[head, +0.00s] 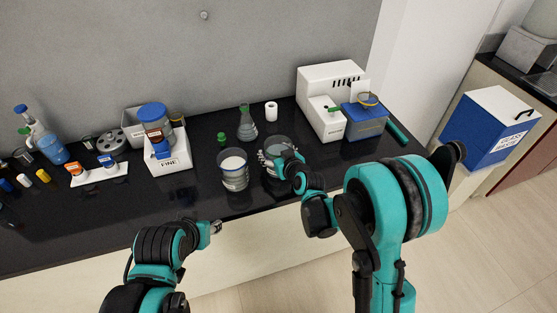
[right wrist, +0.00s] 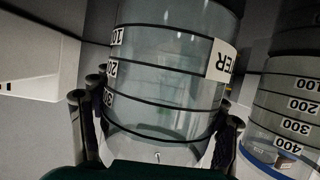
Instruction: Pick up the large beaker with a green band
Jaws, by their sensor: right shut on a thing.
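A large clear beaker (head: 277,147) stands near the front edge of the black bench, with my right gripper (head: 281,160) around it. In the right wrist view the beaker (right wrist: 165,70) fills the middle, with black graduation lines and a partly seen white label. My right gripper's fingers (right wrist: 160,125) sit on both sides of it, shut on it. I cannot make out a green band on it. A second beaker (head: 234,171) with whitish contents stands just left; in the wrist view it (right wrist: 290,95) shows a blue band. My left gripper (head: 213,227) is low in front of the bench; its jaws are unclear.
Behind stand a flask (head: 247,127) and a small white jar (head: 271,112). A white instrument (head: 328,88) and a blue box (head: 364,120) are at right. Bare bench (head: 200,195) lies along the front.

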